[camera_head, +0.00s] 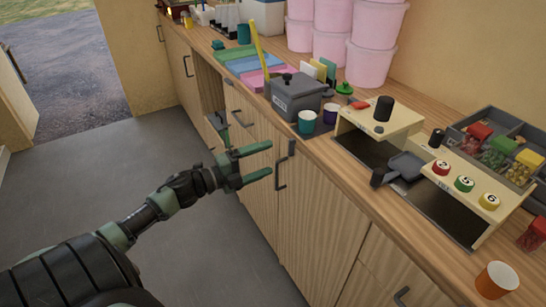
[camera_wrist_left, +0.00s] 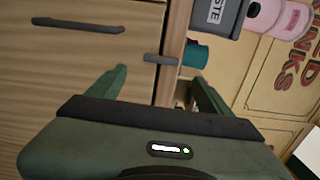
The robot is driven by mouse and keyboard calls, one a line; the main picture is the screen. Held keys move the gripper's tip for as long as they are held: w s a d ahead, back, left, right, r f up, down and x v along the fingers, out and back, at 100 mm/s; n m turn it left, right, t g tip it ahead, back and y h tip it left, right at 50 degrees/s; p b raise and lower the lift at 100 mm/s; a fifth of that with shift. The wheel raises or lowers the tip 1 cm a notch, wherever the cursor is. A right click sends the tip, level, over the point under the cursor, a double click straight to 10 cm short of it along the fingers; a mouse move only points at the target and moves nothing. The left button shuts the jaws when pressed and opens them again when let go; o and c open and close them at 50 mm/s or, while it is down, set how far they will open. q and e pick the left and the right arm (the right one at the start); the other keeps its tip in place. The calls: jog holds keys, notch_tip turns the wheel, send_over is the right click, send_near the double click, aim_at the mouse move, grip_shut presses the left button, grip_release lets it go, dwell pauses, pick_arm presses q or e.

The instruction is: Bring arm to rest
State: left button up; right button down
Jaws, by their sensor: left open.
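My left gripper (camera_head: 262,162) is open and empty in front of the wooden cabinet doors, below the counter edge. Its two green fingers point at the cabinet front and stand apart. In the left wrist view the open fingers (camera_wrist_left: 160,88) have the cabinet doors behind them and nothing between them. The left arm comes in from the lower left in the head view. My right gripper is in neither view.
The counter (camera_head: 330,158) holds a grey lidded box (camera_head: 297,93), a teal cup (camera_head: 307,122), cream stands (camera_head: 398,118), a dark pan (camera_head: 405,165), an orange cup (camera_head: 496,280) and pink tubs (camera_head: 370,62). Cabinet handles (camera_head: 281,174) stick out near the gripper. The grey floor (camera_head: 150,165) is clear.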

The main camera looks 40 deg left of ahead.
pick_arm(q)
jog(key=shift+s, duration=0.2)
jog(key=shift+a, duration=0.1)
